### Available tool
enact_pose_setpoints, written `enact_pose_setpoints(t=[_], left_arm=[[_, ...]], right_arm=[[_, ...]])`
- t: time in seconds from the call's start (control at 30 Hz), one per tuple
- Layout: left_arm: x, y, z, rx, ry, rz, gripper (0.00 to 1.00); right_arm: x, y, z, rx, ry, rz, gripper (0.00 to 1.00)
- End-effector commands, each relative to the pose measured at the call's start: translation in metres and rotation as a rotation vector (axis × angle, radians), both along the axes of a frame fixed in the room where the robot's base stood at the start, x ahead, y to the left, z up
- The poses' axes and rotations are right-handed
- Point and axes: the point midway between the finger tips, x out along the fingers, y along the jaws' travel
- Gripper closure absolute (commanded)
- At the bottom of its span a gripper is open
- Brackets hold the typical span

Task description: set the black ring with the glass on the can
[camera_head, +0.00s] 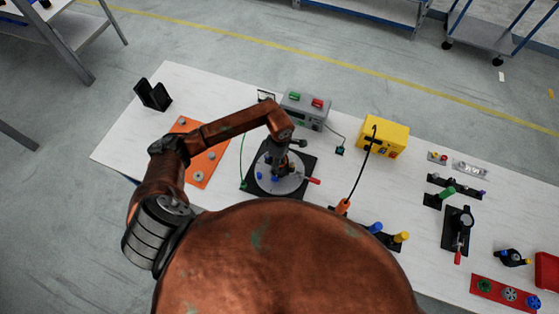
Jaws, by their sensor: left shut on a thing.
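My left gripper (281,164) is above a round grey disc (271,186) on a black square plate (304,161), pointing down. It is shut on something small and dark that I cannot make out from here. Small blue knobs (262,177) and a red handle (313,181) show around the disc. I cannot pick out the black ring with the glass or the can with certainty. My own copper-coloured body covers the near middle of the table. My right gripper is not in view.
An orange plate (207,166) and black upright stand (153,95) are at left. A grey box (305,110) and yellow box (384,136) with a black cable stand behind. Several small fixtures and a red bin (547,271) fill the right. The white table (125,140) has bare room at far left.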

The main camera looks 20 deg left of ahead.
Motion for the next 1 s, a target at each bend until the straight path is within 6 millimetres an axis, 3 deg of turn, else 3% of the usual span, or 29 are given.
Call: enact_pose_setpoints(t=[0.67, 0.7, 1.0], left_arm=[[0.0003, 0.0002, -0.0016, 0.000, -0.001, -0.001, 0.72], [0.0003, 0.0001, -0.0016, 0.000, -0.001, 0.000, 0.49], [0.0001, 0.0001, -0.0019, 0.000, 0.000, 0.000, 0.45]], right_arm=[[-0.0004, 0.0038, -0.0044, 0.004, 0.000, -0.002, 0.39], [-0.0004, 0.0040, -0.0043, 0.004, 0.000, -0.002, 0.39], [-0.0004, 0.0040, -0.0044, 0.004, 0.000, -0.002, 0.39]])
